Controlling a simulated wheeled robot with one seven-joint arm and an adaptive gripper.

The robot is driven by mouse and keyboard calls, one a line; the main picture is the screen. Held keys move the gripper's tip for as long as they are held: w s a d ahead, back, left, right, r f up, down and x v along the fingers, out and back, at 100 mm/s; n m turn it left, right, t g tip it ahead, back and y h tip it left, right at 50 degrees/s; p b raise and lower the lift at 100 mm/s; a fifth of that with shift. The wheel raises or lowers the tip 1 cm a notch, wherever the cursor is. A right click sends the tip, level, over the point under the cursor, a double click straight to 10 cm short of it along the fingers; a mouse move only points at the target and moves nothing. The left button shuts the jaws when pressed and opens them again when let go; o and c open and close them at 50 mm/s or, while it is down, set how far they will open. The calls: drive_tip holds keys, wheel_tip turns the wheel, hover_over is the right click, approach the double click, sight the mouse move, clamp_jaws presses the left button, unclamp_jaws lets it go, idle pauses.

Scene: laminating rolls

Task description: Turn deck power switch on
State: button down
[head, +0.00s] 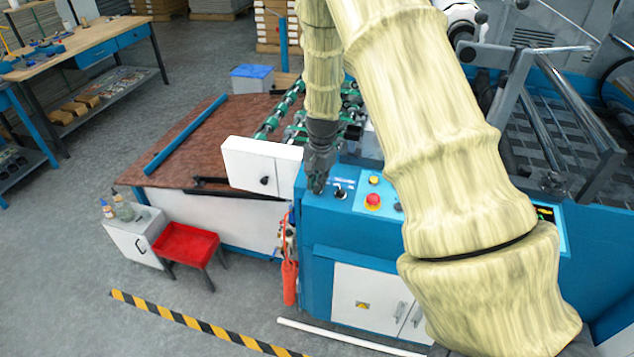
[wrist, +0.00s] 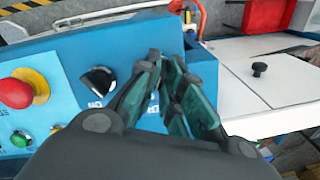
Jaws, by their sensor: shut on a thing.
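My gripper (head: 316,186) points down at the left end of the machine's blue control panel (head: 320,206). In the wrist view its greenish fingers (wrist: 168,75) are closed together at the panel's edge, over a label partly covered so that only "ER" reads. What they hold, apparently the deck power switch, is hidden between them. A black rotary knob (wrist: 98,80) with a white mark and "ON" lettering sits just beside the fingers, apart from them. It also shows in the head view (head: 340,193).
A white cabinet box (head: 262,166) with a black knob stands close left of my gripper. A red stool (head: 186,243) stands on the floor.

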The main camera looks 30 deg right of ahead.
drive_tip(key=shift+s+a+f+m, duration=0.1)
drive_tip(key=shift+s+f+m, duration=0.1)
drive_tip(key=shift+m, duration=0.4)
drive_tip(key=c, duration=1.6)
unclamp_jaws()
drive_tip(key=shift+o, duration=0.2)
drive_tip(key=shift+w, duration=0.1)
drive_tip(key=shift+w+r, duration=0.1)
drive_tip(key=shift+r, duration=0.05)
wheel_tip(320, 180, up, 12)
drive_tip(key=s, duration=0.1)
drive_tip(key=shift+s+d, duration=0.2)
drive_tip(key=shift+f, duration=0.2)
